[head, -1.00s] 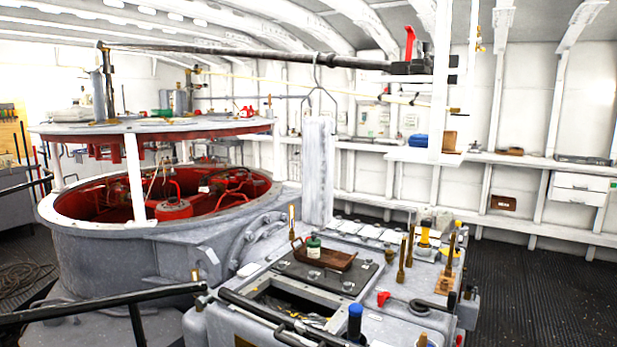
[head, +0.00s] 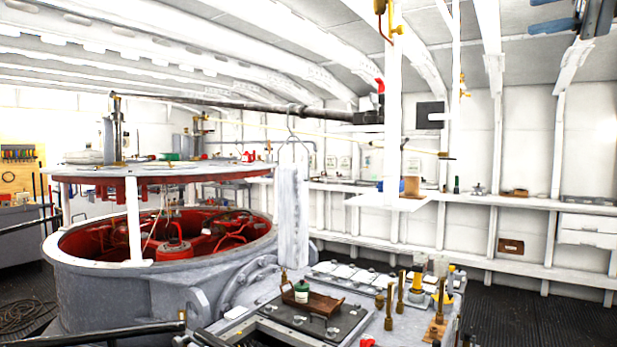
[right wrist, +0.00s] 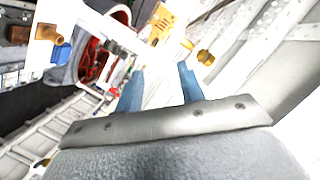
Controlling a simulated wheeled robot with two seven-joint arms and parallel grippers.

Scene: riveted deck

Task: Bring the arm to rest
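My right gripper (head: 534,15) shows at the top right corner of the head view, raised high near the ceiling ribs. Part of it is cut off by the frame edge. In the right wrist view its two blue fingers (right wrist: 160,68) stand apart with nothing between them. The gripper is open and empty. My left gripper is in no view. The task names no object.
A grey machine console (head: 270,322) with a brown tray (head: 325,303) stands low in front. A round red-lined tub (head: 90,285) is at left. White posts (head: 394,90) and a dark overhead bar (head: 240,107) cross the middle. Dark floor (head: 540,315) is clear at right.

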